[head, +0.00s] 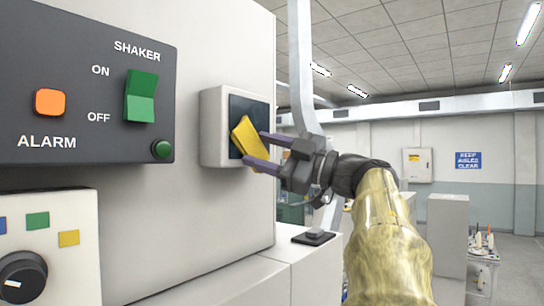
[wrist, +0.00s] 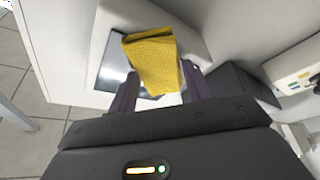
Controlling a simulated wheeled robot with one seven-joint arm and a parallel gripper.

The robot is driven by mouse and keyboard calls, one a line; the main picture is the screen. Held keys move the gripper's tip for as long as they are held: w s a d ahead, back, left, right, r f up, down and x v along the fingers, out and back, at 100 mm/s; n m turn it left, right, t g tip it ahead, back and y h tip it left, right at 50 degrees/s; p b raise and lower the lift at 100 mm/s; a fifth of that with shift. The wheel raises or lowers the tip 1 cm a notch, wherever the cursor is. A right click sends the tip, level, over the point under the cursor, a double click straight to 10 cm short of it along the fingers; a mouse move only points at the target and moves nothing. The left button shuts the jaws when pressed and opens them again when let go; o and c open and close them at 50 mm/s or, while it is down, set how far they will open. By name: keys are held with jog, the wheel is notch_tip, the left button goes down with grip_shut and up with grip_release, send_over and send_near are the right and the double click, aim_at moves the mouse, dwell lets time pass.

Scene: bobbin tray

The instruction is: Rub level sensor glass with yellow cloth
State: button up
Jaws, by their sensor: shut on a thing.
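The level sensor is a white box (head: 213,128) on the side of the white machine, with a dark glass face (head: 262,107). In the wrist view the glass (wrist: 108,72) looks shiny and partly reflective. My gripper (head: 262,152) is shut on the folded yellow cloth (head: 248,137), in front of the glass. The cloth also shows in the wrist view (wrist: 152,62), between the fingers and over part of the glass. It covers the lower middle of the glass in the head view. I cannot tell for sure whether the cloth touches the glass.
A dark panel (head: 85,70) with a green shaker switch (head: 140,96) and an orange alarm lamp (head: 49,102) is at left. A control box (head: 50,240) with a knob stands below it. A small black pad (head: 314,237) lies on the white ledge.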

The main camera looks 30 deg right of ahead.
aim_at(229, 145)
jog(key=shift+s+a, duration=0.15)
jog(key=shift+a, duration=0.35)
jog(key=shift+s+a+b, duration=0.35)
jog(key=shift+a+b, duration=0.1)
jog(key=shift+a, duration=0.45)
jog(key=shift+s+a+b, duration=0.3)
jog(key=shift+a+b, duration=0.1)
jog(key=shift+a, duration=0.5)
jog(key=shift+d, duration=0.1)
jog(key=s+d, duration=0.2)
jog(key=s, duration=0.3)
jog(key=shift+s, duration=0.35)
jog(key=shift+s+d+b, duration=0.15)
jog(key=shift+s+d, duration=0.1)
jog(key=shift+s, duration=0.45)
jog(key=shift+s+d+b, duration=0.15)
jog(key=shift+s+d, duration=0.1)
jog(key=shift+s, duration=0.45)
